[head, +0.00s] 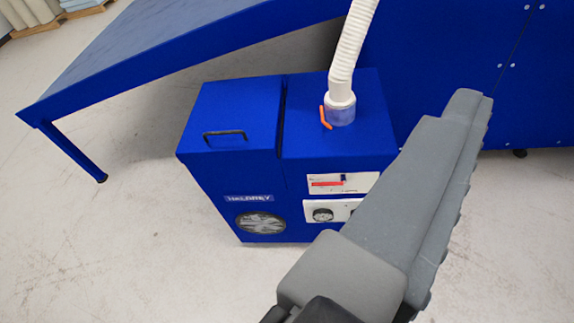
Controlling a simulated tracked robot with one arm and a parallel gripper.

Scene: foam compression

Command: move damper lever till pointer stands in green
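A small orange damper lever (325,118) sticks out at the left of the clear collar (341,112) under the white hose, on top of the blue box. On the box front is a white panel (361,183) with a red bar (325,184) and a small dark mark (343,178), which may be the pointer. I cannot make out any green there. My gripper (468,98) is large and grey in the right foreground, pointing up and away, to the right of the lever and apart from it. Its jaws are seen side-on, so their opening cannot be told.
The blue box (222,170) has a black handle on its lid and a round fan grille (261,223). A dial (323,214) sits below the panel, partly near my gripper. The white hose (350,45) rises from the collar. A big blue machine (450,60) stands behind.

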